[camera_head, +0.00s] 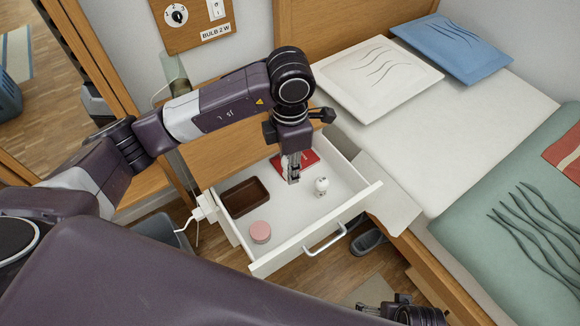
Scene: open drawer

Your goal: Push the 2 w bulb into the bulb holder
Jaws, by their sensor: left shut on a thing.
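My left gripper (293,181) points straight down over the open drawer (345,211). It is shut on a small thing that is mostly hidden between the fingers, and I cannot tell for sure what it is. A small white rounded piece with a dark spot on top (321,186) stands on the drawer floor just right of the fingers, apart from them. It is too small to tell whether it is the bulb or the bulb holder. A wall board with a label reading "BULB 2 W" (216,32) is at the top. My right gripper (405,314) is partly visible at the bottom edge.
The drawer also holds a brown tray (225,197), a pink round box (260,232) and a red item (308,157) behind my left gripper. A white plug-like piece with a cord (204,208) is at its left side. A bed (470,118) stands to the right.

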